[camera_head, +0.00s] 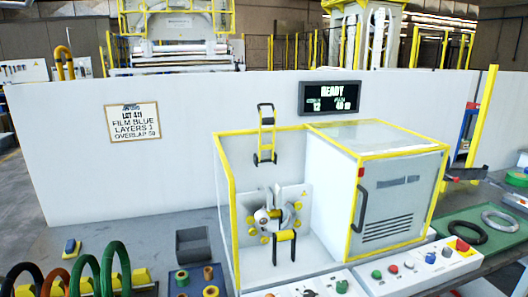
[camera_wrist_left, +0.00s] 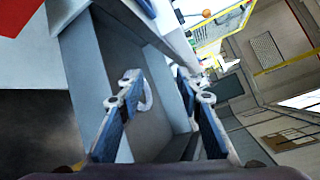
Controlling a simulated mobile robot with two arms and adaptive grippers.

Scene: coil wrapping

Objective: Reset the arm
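Neither of my grippers shows in the head view. In the left wrist view my left gripper (camera_wrist_left: 165,88) has its two blue-padded fingers apart, and it looks open. A small white curved piece shows by one finger, and I cannot tell what it is. Behind the fingers is a grey open box-like shape (camera_wrist_left: 85,60). My right gripper is in neither view. In the head view the wrapping machine (camera_head: 375,139) has a yellow-edged frame and a ring with yellow rollers (camera_head: 275,217) inside its open bay.
A dark display (camera_head: 330,97) reads READY. Green and dark coils (camera_head: 88,270) stand at front left. A grey bin (camera_head: 192,246) and film rolls (camera_head: 211,273) are left of the machine. Coils lie on a green mat (camera_head: 480,232) at right.

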